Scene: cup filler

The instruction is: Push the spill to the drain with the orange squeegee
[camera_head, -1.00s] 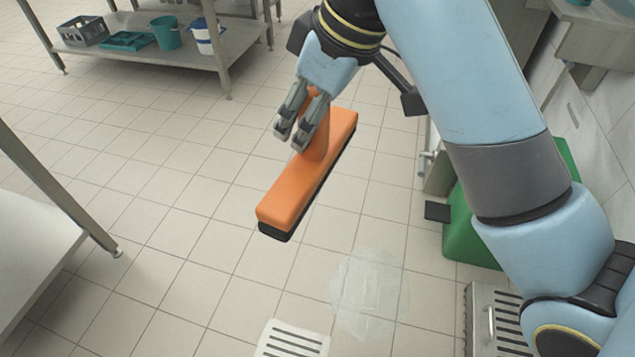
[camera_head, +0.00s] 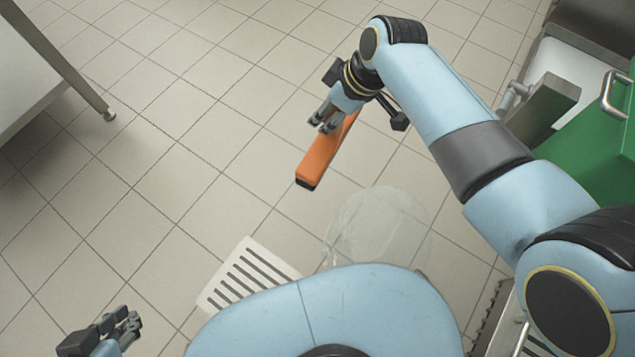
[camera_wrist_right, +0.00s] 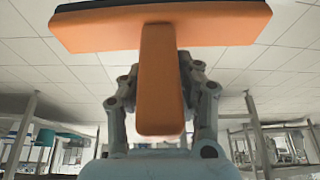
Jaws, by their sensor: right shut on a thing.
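The orange squeegee (camera_head: 316,161) is in my right gripper (camera_head: 326,119), which is shut on its handle. In the right wrist view the squeegee (camera_wrist_right: 160,27) spans the top, with its handle between the fingers (camera_wrist_right: 160,95). A dark strip runs along its edge. The spill (camera_head: 377,225) is a pale, glossy patch on the tiles, below and right of the squeegee's near end; its lower part is hidden by my body. The drain (camera_head: 247,275) is a slotted white grate left of the spill, partly hidden. My left gripper (camera_head: 128,322) is at the bottom left, apart from everything; its fingertips are hard to make out.
A green bin (camera_head: 596,150) and a metal fitting (camera_head: 545,105) stand at the right. A table with a metal leg (camera_head: 75,70) is at the upper left. The tiled floor between is clear.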

